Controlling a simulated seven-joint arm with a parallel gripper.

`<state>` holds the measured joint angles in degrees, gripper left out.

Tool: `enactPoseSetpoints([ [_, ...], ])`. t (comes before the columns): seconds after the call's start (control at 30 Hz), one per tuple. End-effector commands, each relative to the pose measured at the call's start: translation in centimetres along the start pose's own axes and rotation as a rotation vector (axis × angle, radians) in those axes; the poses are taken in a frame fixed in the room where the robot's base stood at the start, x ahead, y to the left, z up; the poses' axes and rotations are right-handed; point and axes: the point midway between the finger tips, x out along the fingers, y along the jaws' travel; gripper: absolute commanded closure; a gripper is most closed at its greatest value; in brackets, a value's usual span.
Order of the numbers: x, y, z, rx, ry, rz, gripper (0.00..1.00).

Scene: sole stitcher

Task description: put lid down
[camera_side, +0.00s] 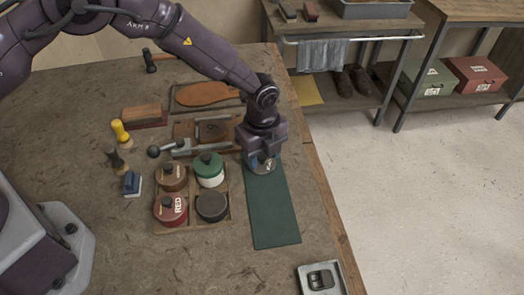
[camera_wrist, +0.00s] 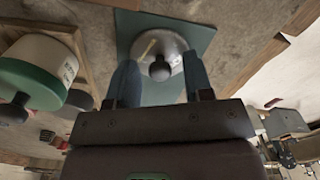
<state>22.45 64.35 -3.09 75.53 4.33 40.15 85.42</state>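A round grey metallic lid (camera_wrist: 160,45) with a dark knob (camera_wrist: 160,70) shows at the far part of the green mat (camera_wrist: 198,30), in the wrist view. My gripper (camera_wrist: 161,72) is open, its bluish fingers on either side of the knob with gaps to it. Whether the fingertips touch the lid's rim, I cannot tell. In the side view my gripper (camera_side: 262,165) is low at the mat's upper end and mostly hides the lid. A dark round jar (camera_side: 212,206) without a knob sits in the wooden tray (camera_side: 230,221).
The tray also holds a brown jar (camera_side: 172,177), a green-topped white jar (camera_side: 209,169) and a red jar (camera_side: 170,208), close left of my gripper. A metal box (camera_side: 320,279) stands at the front right. The mat's lower part (camera_side: 273,215) is clear. The table edge (camera_side: 315,165) runs right.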

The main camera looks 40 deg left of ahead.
Motion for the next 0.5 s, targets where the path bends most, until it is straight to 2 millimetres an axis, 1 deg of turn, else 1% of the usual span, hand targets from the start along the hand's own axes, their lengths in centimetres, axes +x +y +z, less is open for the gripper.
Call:
enactPoseSetpoints([
  [0.2,0.0,0.0,0.0,0.0,0.0,0.0,0.53],
  [0.3,-0.4,0.0,0.0,-0.001,0.0,-0.001,0.53],
  [0.37,-0.9,-0.1,0.0,-0.001,0.001,-0.003,0.53],
  [0.47,-2.4,-0.1,0.0,0.0,0.001,-0.004,0.53],
  [0.5,-3.3,-0.1,0.0,0.0,0.0,-0.005,0.53],
])
